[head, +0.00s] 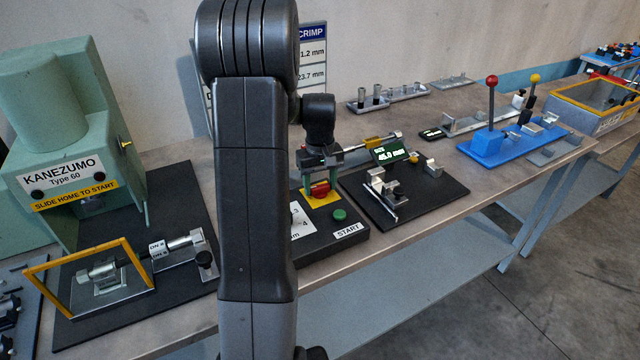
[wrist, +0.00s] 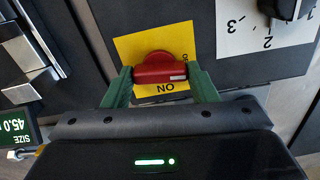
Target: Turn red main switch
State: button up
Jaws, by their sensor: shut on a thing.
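The red main switch (head: 319,189) is a round red knob with a raised grip bar on a yellow plate (head: 324,200), on a dark control box in the middle of the bench. In the wrist view the red switch (wrist: 160,67) sits between my gripper's two green fingers (wrist: 160,84). My gripper (head: 320,182) reaches down over the switch from above and is shut on it. In the wrist view the word "ON" shows on the near edge of the plate, upside down. Part of another label at the plate's right is hidden by the finger.
A green START button (head: 340,215) is on the same box, right of the switch. A numbered dial plate (wrist: 262,24) lies beside the yellow plate. A size display (head: 392,153) reading 45.0 mm stands right. A green Kanezumo press (head: 70,140) stands left.

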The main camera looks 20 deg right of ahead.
aim_at(320, 186)
jog(key=shift+n, duration=0.7)
jog(key=o, duration=1)
notch_tip(320, 186, up, 14)
jog(key=shift+f+b, duration=0.1)
jog(key=shift+b, duration=0.4)
notch_tip(320, 186, down, 14)
jog(key=shift+r+p, duration=0.1)
jog(key=shift+p, duration=0.35)
